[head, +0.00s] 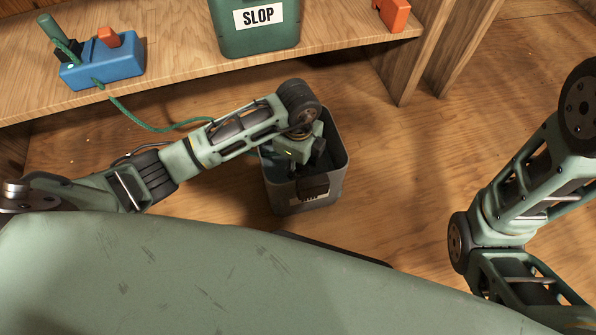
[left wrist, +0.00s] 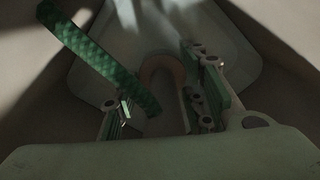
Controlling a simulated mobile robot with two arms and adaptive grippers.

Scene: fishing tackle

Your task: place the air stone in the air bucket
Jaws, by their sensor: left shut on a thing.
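A dark grey bucket (head: 335,180) stands on the wooden floor, with a label on its front that is mostly hidden. My left gripper (head: 312,170) points down into the bucket's mouth and is shut on the air stone. In the left wrist view the fingers (left wrist: 165,108) sit over the bucket's inside, and a green hose (left wrist: 100,60) runs in from the upper left to them. The stone itself is dark and I cannot make out its outline. The hose (head: 150,127) leads back to a blue air pump (head: 103,65) on the shelf. My right gripper is out of view.
A green bucket labelled SLOP (head: 255,35) and an orange object (head: 391,13) stand on the wooden shelf (head: 190,55) behind. A wooden upright (head: 415,60) stands at the shelf's right end. The floor right of the grey bucket is clear.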

